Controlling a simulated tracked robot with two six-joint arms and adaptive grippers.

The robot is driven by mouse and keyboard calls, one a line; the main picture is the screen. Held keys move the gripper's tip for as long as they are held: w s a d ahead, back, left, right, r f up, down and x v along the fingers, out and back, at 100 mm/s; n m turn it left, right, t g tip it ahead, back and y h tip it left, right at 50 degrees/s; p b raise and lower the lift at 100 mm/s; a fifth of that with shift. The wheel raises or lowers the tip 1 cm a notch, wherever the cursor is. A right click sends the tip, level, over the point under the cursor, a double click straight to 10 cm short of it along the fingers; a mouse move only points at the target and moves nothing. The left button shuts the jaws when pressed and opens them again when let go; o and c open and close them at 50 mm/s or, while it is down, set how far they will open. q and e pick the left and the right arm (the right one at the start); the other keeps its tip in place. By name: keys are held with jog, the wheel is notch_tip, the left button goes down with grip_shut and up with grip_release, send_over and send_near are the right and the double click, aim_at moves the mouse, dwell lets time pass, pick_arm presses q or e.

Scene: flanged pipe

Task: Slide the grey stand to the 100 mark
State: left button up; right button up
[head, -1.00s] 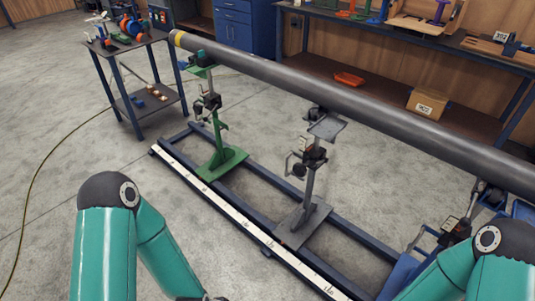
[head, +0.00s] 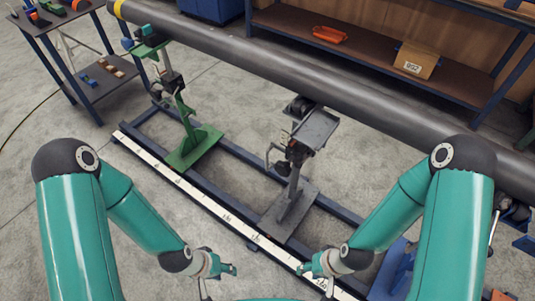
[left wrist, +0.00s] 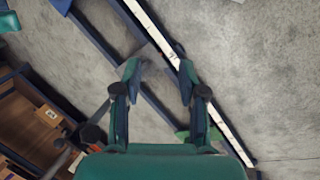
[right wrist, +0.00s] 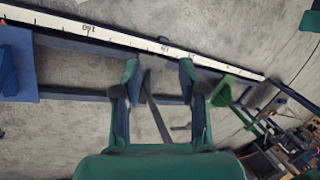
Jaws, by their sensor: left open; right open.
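The grey stand (head: 292,202) stands upright on the rail frame, between the green stand (head: 195,150) and a blue stand (head: 393,272). Its flat foot lies across the rails and its head is under the pipe (head: 310,80). A white scale strip (head: 183,185) runs along the front rail; its numbers are too small to read in the head view. A 160 label shows on the strip in the right wrist view (right wrist: 60,22). My left gripper (head: 232,269) is open and empty, in front of the grey stand, to its left. My right gripper (head: 308,268) is open and empty, in front and slightly right.
A small cart (head: 88,62) with parts stands at the back left. The rails between the green and grey stands look clear. Open concrete floor lies in front at left.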

jog(key=shift+o, duration=0.3)
jog(key=shift+o, duration=0.9)
pick_arm(q)
jog(key=m+t+y+b, duration=0.3)
jog(key=t+b, duration=1.4)
jog(key=b, duration=1.8)
send_near(267, 160)
jog(key=w+b, duration=0.1)
jog(key=w, duration=0.2)
jog(key=w+b, duration=0.1)
jog(key=w, duration=0.3)
jog(key=w+b, duration=0.1)
jog(key=w, duration=0.3)
jog(key=shift+d+f+b, duration=0.25)
jog(key=shift+d+b, duration=0.05)
pick_arm(e)
notch_tip(267, 160, down, 38)
jog(key=shift+f, duration=0.25)
